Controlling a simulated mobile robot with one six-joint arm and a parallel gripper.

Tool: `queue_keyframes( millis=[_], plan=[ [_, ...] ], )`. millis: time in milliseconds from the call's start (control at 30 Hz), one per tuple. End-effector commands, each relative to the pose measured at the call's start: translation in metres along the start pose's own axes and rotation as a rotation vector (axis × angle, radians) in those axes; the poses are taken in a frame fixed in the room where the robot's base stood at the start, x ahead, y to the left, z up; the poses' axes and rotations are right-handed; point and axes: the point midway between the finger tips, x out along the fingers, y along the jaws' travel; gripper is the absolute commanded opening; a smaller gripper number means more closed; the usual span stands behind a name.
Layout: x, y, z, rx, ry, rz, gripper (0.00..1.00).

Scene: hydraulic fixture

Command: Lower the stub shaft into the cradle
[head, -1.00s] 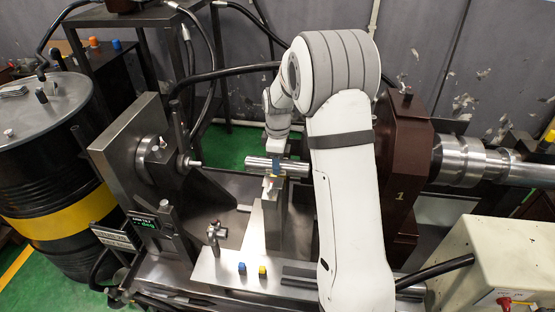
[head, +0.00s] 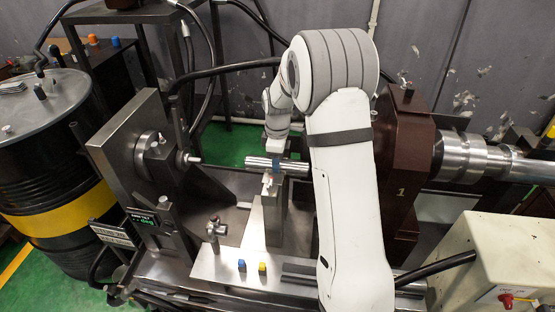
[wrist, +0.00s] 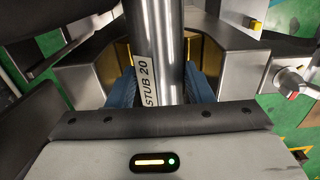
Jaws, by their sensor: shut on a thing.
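The stub shaft, a bright metal cylinder (head: 260,162), lies roughly level in the head view, above the cradle. My gripper (head: 277,167) is shut around it with blue finger pads. In the wrist view the shaft (wrist: 153,35) runs away from me between the blue pads, with a "STUB 20" label. The cradle shows in the head view as a grey upright block (head: 272,220) under the shaft. In the wrist view its grey sides with yellow inner faces (wrist: 231,62) flank the shaft. I cannot tell whether the shaft touches the cradle; my pads and arm hide the contact.
A steel headstock with a pointed spindle (head: 192,159) stands left of the shaft, with a gap between. A brown housing (head: 402,165) stands right, behind my arm. A small clamp handle (head: 215,229) and blue and yellow buttons (head: 262,267) sit on the front plate.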

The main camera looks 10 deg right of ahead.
Motion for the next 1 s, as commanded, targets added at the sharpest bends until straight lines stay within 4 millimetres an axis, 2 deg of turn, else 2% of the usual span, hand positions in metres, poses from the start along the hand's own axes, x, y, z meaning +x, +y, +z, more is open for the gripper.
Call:
queue_keyframes(
  millis=[500,533,833,1000],
  plan=[
    [0.015,0.0,0.0,0.0,0.0,0.001,0.19],
    [0.015,0.001,0.0,0.0,0.001,0.001,0.47],
    [0.015,0.0,0.0,0.0,0.0,0.0,0.72],
    [0.016,0.0,0.0,0.0,-0.001,-0.001,0.72]
  ],
)
